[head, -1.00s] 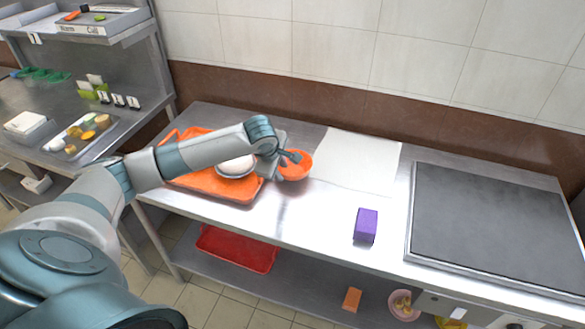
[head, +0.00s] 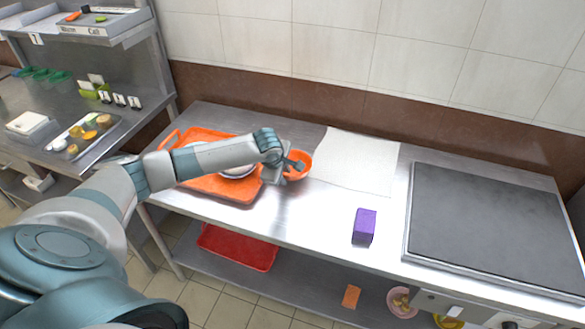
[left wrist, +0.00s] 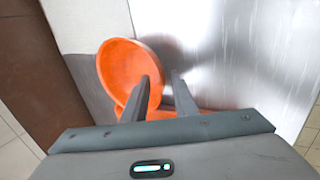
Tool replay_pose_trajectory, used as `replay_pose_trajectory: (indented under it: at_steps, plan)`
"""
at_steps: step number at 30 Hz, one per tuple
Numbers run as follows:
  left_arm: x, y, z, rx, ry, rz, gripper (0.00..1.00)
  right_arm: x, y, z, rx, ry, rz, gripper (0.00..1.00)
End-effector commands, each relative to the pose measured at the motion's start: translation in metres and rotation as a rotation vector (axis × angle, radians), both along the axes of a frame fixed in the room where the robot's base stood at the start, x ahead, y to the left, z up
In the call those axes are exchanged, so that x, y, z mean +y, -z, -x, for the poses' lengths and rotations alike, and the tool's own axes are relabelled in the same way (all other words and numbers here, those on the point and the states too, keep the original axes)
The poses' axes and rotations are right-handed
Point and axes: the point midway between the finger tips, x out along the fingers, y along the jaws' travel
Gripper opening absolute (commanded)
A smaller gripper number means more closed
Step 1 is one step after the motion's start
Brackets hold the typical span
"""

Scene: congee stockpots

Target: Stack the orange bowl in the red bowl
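My left gripper (head: 297,165) is at the bowl's near side. In the left wrist view its two fingers (left wrist: 162,82) are apart; one overlaps the bowl's inside and the other is beyond the rim. Whether they touch the bowl I cannot tell. I cannot pick out a red bowl for certain. My right gripper is not in view.
The orange tray (head: 222,187) carries a pale dish (head: 238,171), partly hidden by my left arm. A white sheet (head: 357,163), a purple box (head: 364,226) and a dark griddle (head: 490,228) lie to the right. A red tray (head: 237,248) is on the lower shelf.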

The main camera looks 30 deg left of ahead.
Motion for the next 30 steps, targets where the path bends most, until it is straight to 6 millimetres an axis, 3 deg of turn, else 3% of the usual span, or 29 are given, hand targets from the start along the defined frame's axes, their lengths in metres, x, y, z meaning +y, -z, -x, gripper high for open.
replay_pose_trajectory:
  at_steps: [6,20,24,30]
  plan:
    - [0.001,0.013,-0.007,-0.001,0.0,0.001,0.26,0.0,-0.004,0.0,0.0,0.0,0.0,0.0]
    - [0.001,0.014,-0.007,-0.001,0.0,0.0,0.26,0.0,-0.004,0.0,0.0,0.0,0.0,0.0]
    - [0.001,0.014,-0.007,-0.001,0.0,0.0,0.0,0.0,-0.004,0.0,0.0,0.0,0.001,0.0]
    - [0.001,0.015,-0.006,0.0,0.0,0.0,0.0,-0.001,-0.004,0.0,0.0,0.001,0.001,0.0]
